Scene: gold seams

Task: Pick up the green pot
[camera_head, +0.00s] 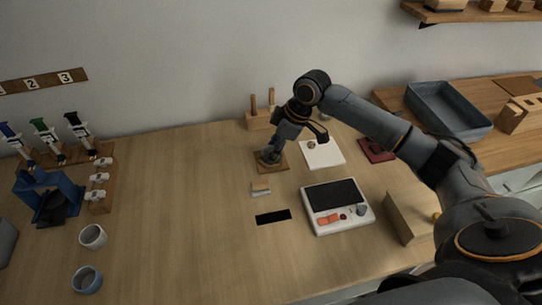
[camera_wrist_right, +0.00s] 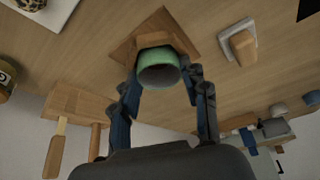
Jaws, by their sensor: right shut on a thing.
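The green pot (camera_wrist_right: 158,76) shows in the right wrist view, between the two fingers of my right gripper (camera_wrist_right: 160,70), which is shut on it. A square wooden board (camera_wrist_right: 181,28) with a raised brown part lies just beyond the pot. I cannot tell whether the pot touches it. In the head view my right gripper (camera_head: 270,154) is low over this board (camera_head: 282,166) at the middle of the table, and it hides the pot. My left gripper is not in view.
A wooden tool holder (camera_head: 258,121) stands behind the board, with a white card (camera_head: 322,153) to its right. A small block (camera_head: 260,189), a black strip (camera_head: 273,217) and a white device (camera_head: 338,222) lie in front.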

